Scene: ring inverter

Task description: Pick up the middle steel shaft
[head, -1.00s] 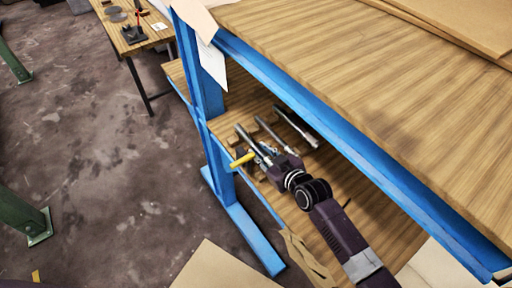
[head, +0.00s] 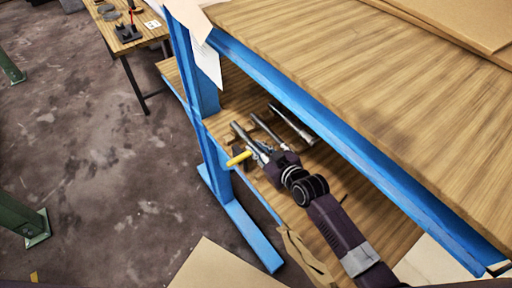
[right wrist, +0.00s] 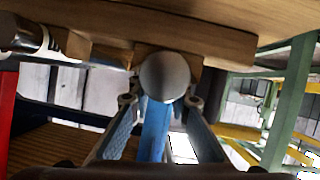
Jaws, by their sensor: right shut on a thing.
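Three steel shafts lie side by side on the lower shelf in the head view: a left one (head: 241,134), a middle one (head: 266,129) and a right one (head: 292,124). My right gripper (head: 267,154) is at the near ends of the left and middle shafts. In the right wrist view, the round end of a shaft (right wrist: 165,76) sits between the two fingers of my right gripper (right wrist: 162,102), which is shut on it. The fingers hide where this shaft lies in the head view, so I cannot tell surely which one it is. My left gripper is out of view.
A wooden support (right wrist: 215,39) is close to the held shaft, with another shaft (right wrist: 28,38) beside it. A yellow-handled thing (head: 238,158) lies by the gripper. The blue table frame (head: 340,128) and wooden top (head: 350,70) overhang the shelf.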

